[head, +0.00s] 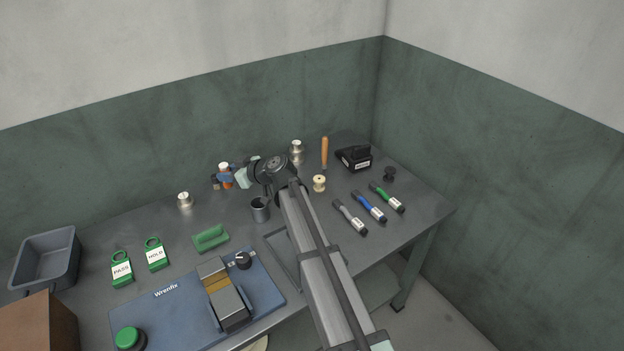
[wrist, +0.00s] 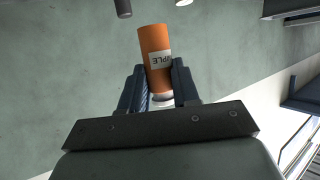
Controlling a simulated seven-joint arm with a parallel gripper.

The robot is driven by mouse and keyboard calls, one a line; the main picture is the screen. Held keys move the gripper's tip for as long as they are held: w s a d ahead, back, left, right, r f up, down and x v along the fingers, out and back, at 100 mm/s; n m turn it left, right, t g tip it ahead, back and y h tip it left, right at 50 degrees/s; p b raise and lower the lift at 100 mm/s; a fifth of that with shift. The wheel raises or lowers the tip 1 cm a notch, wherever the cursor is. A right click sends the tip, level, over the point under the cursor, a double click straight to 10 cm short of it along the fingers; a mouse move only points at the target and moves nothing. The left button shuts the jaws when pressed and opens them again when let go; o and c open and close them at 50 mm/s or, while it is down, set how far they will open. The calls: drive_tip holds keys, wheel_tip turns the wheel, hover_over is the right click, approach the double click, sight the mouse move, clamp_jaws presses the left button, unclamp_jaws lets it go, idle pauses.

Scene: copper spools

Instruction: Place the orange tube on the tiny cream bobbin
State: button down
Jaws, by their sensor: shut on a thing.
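The orange tube (wrist: 155,45) stands between the two dark blue fingers of my gripper (wrist: 160,85) in the wrist view. It bears a white label with only some letters readable. The gripper is shut on it, and a pale end shows between the fingers. In the head view the tube (head: 226,182) and my gripper (head: 222,181) are small, at the back left of my arm's wrist. The tiny cream bobbin (head: 319,183) stands upright on the table, right of my wrist, well apart from the tube. Its top looks bare.
Metal spools stand at the left (head: 185,201) and back (head: 297,151).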

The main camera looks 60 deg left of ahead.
drive_tip(key=w+d+r+m+t+y, duration=0.1)
drive_tip(key=w+d, duration=0.1)
drive_tip(key=w, duration=0.7)
drive_tip(key=w+d+r+m+t, duration=0.1)
drive_tip(key=w+t, duration=0.1)
drive_tip(key=w, duration=0.8)
drive_tip(key=r+g, duration=0.1)
drive_tip(key=r, duration=0.1)
hover_over(323, 180)
drive_tip(key=shift+f, duration=4.75)
drive_tip(key=shift+f, duration=0.1)
drive_tip(key=c, duration=0.8)
unclamp_jaws()
